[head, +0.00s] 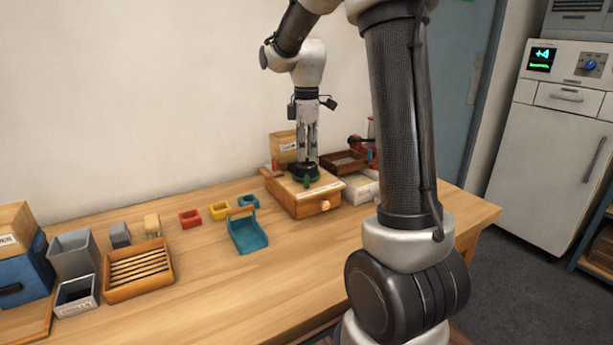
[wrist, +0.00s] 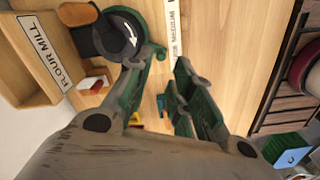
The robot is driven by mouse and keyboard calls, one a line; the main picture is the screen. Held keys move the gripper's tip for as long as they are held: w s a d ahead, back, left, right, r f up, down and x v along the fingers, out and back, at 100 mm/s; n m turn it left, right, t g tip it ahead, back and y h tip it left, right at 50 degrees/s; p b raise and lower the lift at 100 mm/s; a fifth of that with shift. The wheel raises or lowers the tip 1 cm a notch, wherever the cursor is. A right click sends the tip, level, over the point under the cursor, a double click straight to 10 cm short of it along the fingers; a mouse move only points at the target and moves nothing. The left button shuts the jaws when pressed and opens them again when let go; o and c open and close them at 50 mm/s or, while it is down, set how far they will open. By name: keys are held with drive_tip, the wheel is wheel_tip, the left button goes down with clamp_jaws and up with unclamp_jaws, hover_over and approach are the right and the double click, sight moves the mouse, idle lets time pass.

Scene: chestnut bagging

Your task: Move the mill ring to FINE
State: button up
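The wooden flour mill (head: 297,202) stands on the bench with a round knob on its front. Its dark ring (head: 305,172) is on top and also shows in the wrist view (wrist: 118,34), with a white arrow on it. A white printed scale strip (wrist: 174,28) lies beside the ring; its words are too small to read. My gripper (head: 306,178) points down at the mill top. In the wrist view its two green fingers (wrist: 167,60) are apart with wood between them. The left finger overlaps the ring's edge; whether it touches is unclear.
A teal scoop (head: 247,233) and small red (head: 190,218) and yellow (head: 219,211) trays lie left of the mill. A slatted wooden tray (head: 138,271) and grey bins are farther left. A dark wooden tray (head: 343,162) is close behind the mill. The bench front is clear.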

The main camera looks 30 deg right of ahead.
sight(306, 180)
drive_tip(key=shift+f+n, duration=0.15)
drive_tip(key=shift+n, duration=0.15)
drive_tip(key=shift+f, duration=0.4)
wheel_tip(306, 180, down, 7)
drive_tip(key=shift+r, duration=0.1)
clamp_jaws()
